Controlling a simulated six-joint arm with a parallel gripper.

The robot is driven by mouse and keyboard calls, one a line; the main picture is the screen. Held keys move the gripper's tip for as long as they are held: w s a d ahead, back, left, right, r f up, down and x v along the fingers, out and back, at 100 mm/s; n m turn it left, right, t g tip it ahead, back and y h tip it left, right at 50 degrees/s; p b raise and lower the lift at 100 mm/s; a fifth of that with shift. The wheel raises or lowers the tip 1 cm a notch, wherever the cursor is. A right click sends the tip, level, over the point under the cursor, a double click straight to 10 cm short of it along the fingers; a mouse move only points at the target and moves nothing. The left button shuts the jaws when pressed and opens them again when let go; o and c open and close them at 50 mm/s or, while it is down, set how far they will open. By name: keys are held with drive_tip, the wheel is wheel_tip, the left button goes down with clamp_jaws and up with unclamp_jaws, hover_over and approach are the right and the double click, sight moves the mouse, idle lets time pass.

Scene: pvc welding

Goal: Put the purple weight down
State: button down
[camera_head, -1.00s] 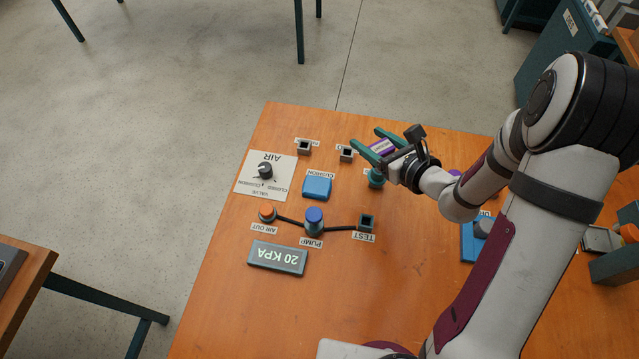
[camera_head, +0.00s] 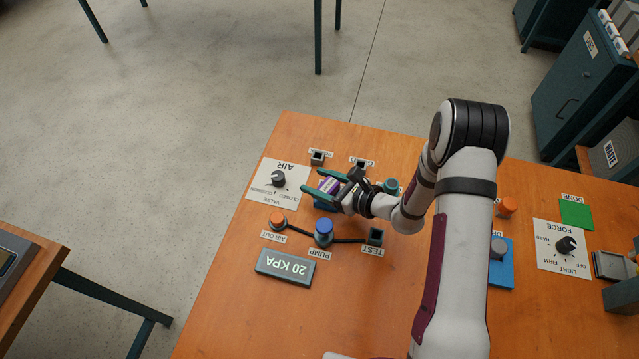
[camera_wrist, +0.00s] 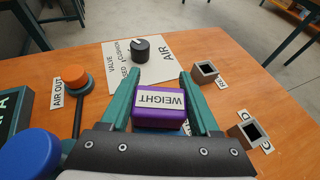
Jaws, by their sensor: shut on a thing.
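The purple weight (camera_wrist: 160,105), with a white label reading WEIGHT, is between the green fingers of my gripper (camera_wrist: 160,88) in the wrist view. My gripper (camera_head: 317,182) is shut on it. In the head view the purple weight (camera_head: 328,186) shows at the fingers, over the blue cushion (camera_head: 322,207). The cushion is mostly hidden under the gripper and weight. I cannot tell whether the weight touches the cushion.
The AIR valve panel (camera_head: 278,183) with a black knob lies left of the gripper. The blue pump knob (camera_head: 323,229), orange air-out knob (camera_head: 277,220) and 20 KPA display (camera_head: 285,267) are nearer. Small square sockets (camera_head: 317,158) stand behind. The table's front left is clear.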

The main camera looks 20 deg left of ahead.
drive_tip(key=shift+f, duration=0.7)
drive_tip(key=shift+f, duration=0.1)
drive_tip(key=shift+c, duration=0.6)
unclamp_jaws()
drive_tip(key=v, duration=1.2)
drive_tip(key=s+a+r+n+g+h, duration=0.1)
drive_tip(key=s+r+n+g+h, duration=0.45)
drive_tip(key=s+r+n, duration=0.9)
drive_tip(key=s+d+r+n+h, duration=0.2)
drive_tip(key=s+d+h, duration=0.3)
drive_tip(key=s+d, duration=0.3)
drive_tip(key=shift+s+d, duration=0.25)
drive_tip(key=shift+d, duration=0.5)
